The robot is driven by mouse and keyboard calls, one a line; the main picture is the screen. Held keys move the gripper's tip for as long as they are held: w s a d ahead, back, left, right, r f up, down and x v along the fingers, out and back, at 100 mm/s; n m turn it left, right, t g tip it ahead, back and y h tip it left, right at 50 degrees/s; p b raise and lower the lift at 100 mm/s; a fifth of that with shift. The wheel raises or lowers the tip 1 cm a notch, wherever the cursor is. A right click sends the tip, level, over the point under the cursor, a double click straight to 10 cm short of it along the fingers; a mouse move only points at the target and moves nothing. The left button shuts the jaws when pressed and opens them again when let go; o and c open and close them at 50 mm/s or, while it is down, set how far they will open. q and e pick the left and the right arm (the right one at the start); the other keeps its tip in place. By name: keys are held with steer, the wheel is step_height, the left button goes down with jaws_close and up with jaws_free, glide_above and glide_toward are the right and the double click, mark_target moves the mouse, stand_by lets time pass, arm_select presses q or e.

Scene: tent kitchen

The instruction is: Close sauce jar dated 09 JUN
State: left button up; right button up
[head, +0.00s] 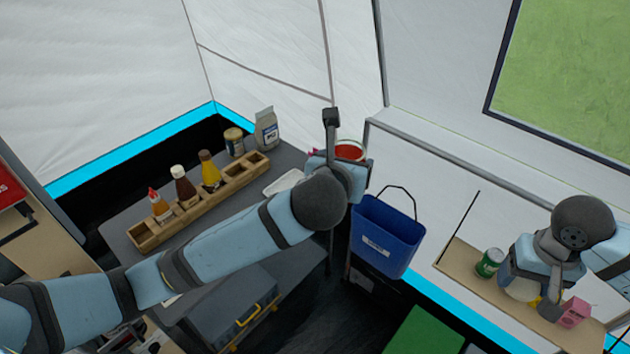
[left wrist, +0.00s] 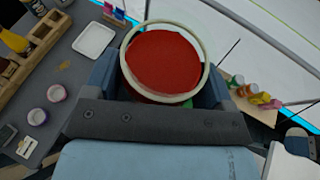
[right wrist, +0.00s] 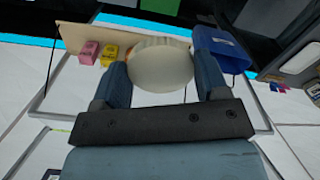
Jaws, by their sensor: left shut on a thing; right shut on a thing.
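An open jar of red sauce (head: 349,151) is held in my left gripper (head: 338,168), above the end of the grey table. In the left wrist view the jar (left wrist: 163,62) sits between both fingers, its pale rim uncovered and the red sauce showing. Its date label is hidden. My right gripper (head: 528,282) is shut on a round whitish lid (right wrist: 160,65), gripped at its sides. In the head view the lid (head: 522,291) is partly hidden by the gripper, over the wooden shelf at the right. Lid and jar are far apart.
A blue bucket (head: 384,236) hangs between my grippers. A wooden rack (head: 148,236) with several bottles stands on the grey table (head: 125,217), near a white tray (left wrist: 93,40). A green can (head: 490,262) and a pink box (head: 573,312) stand on the wooden shelf (head: 458,262).

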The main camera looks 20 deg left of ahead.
arm_select(q)
steer(key=w+d+r, duration=0.6)
steer(key=d+r, duration=0.3)
steer(key=d, duration=0.2)
steer(key=shift+d, duration=0.2)
arm_select(e)
steer(key=w+a+r+m, duration=0.2)
steer(key=w+a+r, duration=0.7)
steer(key=r, duration=0.3)
steer(key=w+a+r+m, duration=0.1)
steer(key=w+a+r, duration=0.85)
steer(key=r, duration=0.35)
steer(key=s+a+r, duration=0.4)
steer(key=a+r, duration=0.1)
steer(key=r, duration=0.2)
steer(key=shift+s+a, duration=0.4)
steer(key=shift+f, duration=1.95)
steer(key=shift+s+f, duration=0.1)
steer(key=shift+s, duration=0.05)
